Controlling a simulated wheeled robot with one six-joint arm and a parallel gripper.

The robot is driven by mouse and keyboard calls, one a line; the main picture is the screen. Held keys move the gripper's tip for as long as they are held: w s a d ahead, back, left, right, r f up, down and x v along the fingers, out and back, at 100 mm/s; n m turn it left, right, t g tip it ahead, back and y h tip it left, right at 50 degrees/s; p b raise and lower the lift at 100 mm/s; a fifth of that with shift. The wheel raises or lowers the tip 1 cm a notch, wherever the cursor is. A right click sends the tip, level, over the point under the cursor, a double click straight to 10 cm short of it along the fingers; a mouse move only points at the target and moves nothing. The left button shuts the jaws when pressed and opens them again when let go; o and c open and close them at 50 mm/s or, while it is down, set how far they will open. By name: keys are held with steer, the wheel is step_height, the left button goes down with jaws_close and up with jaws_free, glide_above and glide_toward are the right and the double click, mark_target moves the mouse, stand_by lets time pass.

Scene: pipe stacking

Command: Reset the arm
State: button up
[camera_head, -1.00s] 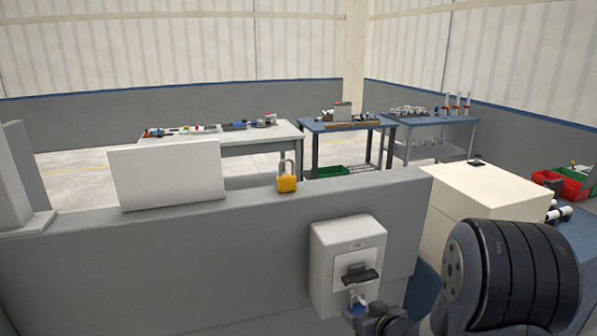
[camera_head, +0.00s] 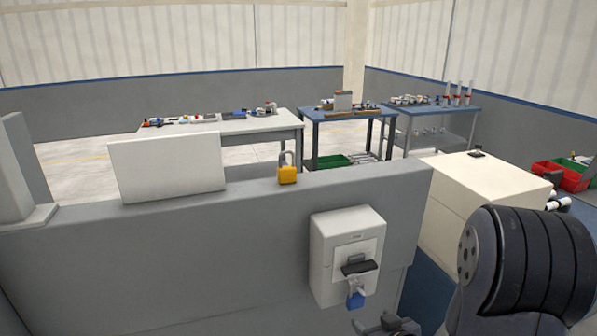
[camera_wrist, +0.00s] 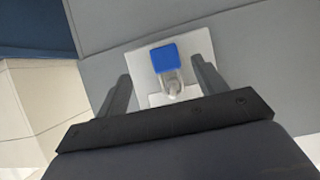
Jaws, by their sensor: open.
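My gripper (camera_head: 387,326) is at the bottom of the head view, below and to the right of a white switch box (camera_head: 321,254), partly cut off by the frame edge. In the wrist view my gripper (camera_wrist: 163,88) is open, with its two fingers apart and nothing between them touching. A blue padlock (camera_head: 355,299) hangs under the dark handle of the switch box. It also shows in the wrist view (camera_wrist: 165,58), framed between the fingers. My dark arm link fills the lower right of the head view.
A grey wall (camera_head: 200,265) carries the box; a yellow padlock (camera_head: 287,169) and a white panel (camera_head: 168,167) stand on its top. A cream cabinet (camera_head: 470,205) is at right. Tables with parts (camera_head: 225,128) stand behind, with open floor between.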

steer(key=w, duration=0.1)
steer(key=w+a+f+m+h, duration=0.1)
steer(key=w+m+h, duration=0.1)
steer(key=shift+a+f+p, duration=0.2)
steer(key=shift+a+p, duration=0.1)
steer(key=shift+w+a+f+m+h, duration=0.35)
steer(key=shift+w+f+m+h, duration=0.05)
steer(key=shift+f+m+h, duration=0.15)
stand_by(0.4)
